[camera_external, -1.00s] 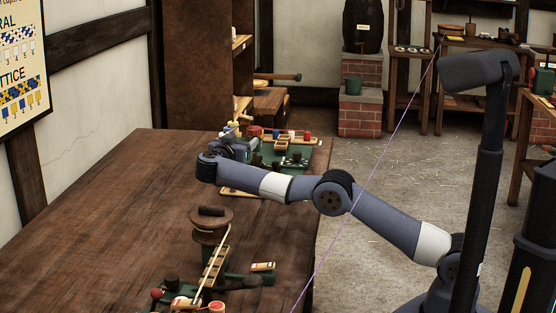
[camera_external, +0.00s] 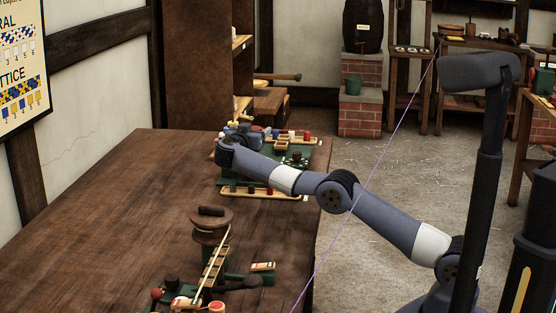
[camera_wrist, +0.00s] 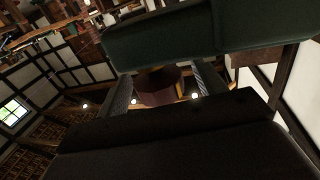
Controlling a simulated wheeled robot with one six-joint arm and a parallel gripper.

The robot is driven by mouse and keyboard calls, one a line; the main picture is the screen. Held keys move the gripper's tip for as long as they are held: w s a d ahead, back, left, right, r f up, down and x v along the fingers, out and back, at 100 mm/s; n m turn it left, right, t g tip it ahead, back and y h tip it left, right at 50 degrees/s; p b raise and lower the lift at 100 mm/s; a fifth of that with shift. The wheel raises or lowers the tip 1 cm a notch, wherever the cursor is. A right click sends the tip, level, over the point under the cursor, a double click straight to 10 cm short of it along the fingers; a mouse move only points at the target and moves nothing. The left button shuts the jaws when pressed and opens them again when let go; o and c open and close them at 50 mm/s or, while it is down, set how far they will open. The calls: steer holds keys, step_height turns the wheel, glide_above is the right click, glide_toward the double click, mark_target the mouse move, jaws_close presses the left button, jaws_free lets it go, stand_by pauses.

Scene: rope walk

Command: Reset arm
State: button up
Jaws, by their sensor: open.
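My arm reaches left across the far part of the wooden table (camera_external: 130,215) in the external view. My gripper (camera_external: 240,130) is at the far end of the table, by a green bench device (camera_external: 295,158) with spools and small parts, and overlaps it in the picture. In the wrist view my gripper (camera_wrist: 158,88) has its two fingers apart. A dark reddish-brown round thing shows between or beyond them, and I cannot tell what it is. I see nothing held.
A second device with a round wooden top (camera_external: 211,222) stands nearer on the table. A thin purple line (camera_external: 375,175) crosses the external view diagonally, in front of or behind my arm. The left of the table is bare.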

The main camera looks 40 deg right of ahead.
steer(key=shift+r+p, duration=0.15)
steer(key=shift+p, duration=0.25)
steer(key=v, duration=1.1)
steer(key=x, duration=1.1)
steer(key=shift+w+d, duration=0.1)
steer(key=shift+d, duration=0.1)
steer(key=shift+a+f+b, duration=0.15)
steer(key=shift+f+b, duration=0.25)
steer(key=shift+b, duration=0.4)
steer(key=shift+a+b, duration=0.1)
steer(key=shift+b, duration=0.7)
steer(key=n+t+y+b, duration=0.2)
steer(key=b, duration=0.5)
steer(key=shift+b, duration=0.3)
steer(key=n+t+y+b, duration=0.1)
steer(key=t+y+b, duration=0.1)
steer(key=b, duration=0.4)
steer(key=shift+n, duration=0.4)
steer(key=shift+n+t+y+b, duration=0.3)
steer(key=shift+y+b, duration=0.2)
steer(key=shift+b, duration=0.25)
